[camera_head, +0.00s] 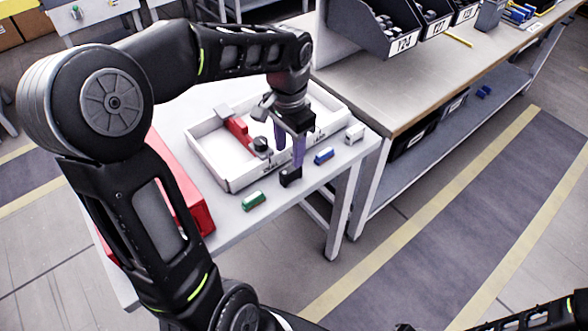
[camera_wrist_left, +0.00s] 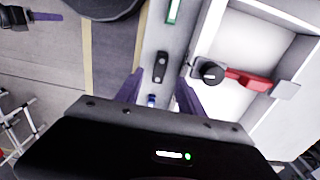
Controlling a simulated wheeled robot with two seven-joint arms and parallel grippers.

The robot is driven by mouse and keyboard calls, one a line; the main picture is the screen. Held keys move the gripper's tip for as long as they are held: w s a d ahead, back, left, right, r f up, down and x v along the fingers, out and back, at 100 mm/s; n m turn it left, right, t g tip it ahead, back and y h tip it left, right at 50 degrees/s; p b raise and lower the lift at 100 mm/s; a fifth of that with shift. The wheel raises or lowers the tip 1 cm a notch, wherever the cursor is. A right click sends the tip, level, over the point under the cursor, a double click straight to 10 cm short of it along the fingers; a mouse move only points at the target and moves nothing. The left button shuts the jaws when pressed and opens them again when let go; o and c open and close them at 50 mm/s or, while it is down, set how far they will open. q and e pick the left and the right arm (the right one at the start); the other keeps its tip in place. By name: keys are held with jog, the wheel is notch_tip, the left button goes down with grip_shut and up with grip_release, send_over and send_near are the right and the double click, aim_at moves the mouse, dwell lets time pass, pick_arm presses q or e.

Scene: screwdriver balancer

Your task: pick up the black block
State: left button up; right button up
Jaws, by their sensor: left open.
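The black block (camera_head: 291,178) lies on the white table near its front edge, between the green block and the blue block. My left gripper (camera_head: 289,158) points down just above it, with its purple fingers apart and nothing held. One finger overlaps the block's upper edge in the head view. In the left wrist view the black block (camera_wrist_left: 160,66) shows between and beyond the open fingertips; contact cannot be told. My right gripper (camera_wrist_left: 45,16) shows only as a small dark shape with a purple finger at the upper left of the wrist view.
A green block (camera_head: 254,201), a blue block (camera_head: 324,155) and a white block (camera_head: 355,133) lie along the same table strip. Behind them a shallow white tray (camera_head: 236,184) holds a red and grey tool (camera_head: 240,131). A red box (camera_head: 190,190) stands at the left.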

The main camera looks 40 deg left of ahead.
aim_at(291, 168)
pick_arm(q)
jog(key=shift+w+f, duration=0.1)
jog(key=shift+f, duration=1.25)
jog(key=shift+w+f, duration=0.1)
jog(key=shift+f, duration=2.5)
jog(key=shift+c, duration=0.2)
grip_shut()
